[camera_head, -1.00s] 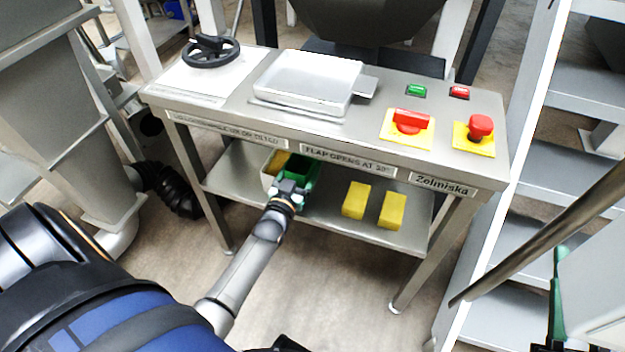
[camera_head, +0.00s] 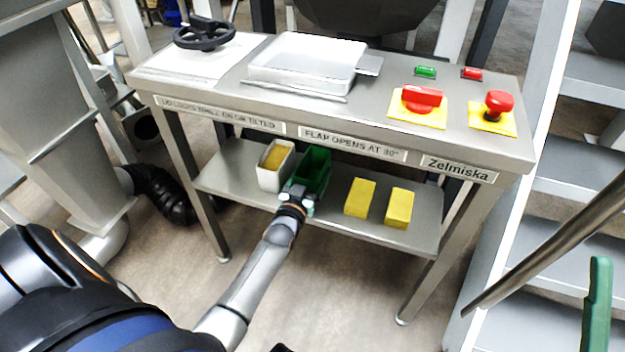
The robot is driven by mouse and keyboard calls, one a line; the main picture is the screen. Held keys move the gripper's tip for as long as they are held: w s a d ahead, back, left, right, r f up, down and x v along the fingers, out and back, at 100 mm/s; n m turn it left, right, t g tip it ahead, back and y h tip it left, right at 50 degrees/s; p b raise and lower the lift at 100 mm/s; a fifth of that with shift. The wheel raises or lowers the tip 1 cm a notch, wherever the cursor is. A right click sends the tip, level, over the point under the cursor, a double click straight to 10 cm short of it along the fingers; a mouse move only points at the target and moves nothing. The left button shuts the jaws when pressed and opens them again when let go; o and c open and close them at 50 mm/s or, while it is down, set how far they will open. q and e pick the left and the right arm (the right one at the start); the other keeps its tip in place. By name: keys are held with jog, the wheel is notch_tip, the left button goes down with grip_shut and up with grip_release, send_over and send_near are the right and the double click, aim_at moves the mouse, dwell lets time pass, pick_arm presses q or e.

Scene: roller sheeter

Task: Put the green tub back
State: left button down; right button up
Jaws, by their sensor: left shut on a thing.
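The green tub (camera_head: 315,168) is at the lower shelf of the steel table, just right of a white tub (camera_head: 276,165) with yellow stuff in it. The green tub looks upright and its inside looks empty. My left gripper (camera_head: 299,197) is shut on the near side of the green tub. The gripper hides part of the tub's front, and I cannot tell whether its base touches the shelf. My right gripper is not clearly in view.
The lower shelf (camera_head: 236,178) also holds two yellow blocks (camera_head: 360,197) to the right of the green tub. The tabletop (camera_head: 215,88) overhangs the shelf. It carries a tray (camera_head: 308,62), a black handwheel (camera_head: 204,34) and switches. Grey steps (camera_head: 540,172) stand at the right.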

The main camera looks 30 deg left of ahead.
pick_arm(q)
jog(key=shift+f, duration=0.1)
grip_release()
dwell(0.5)
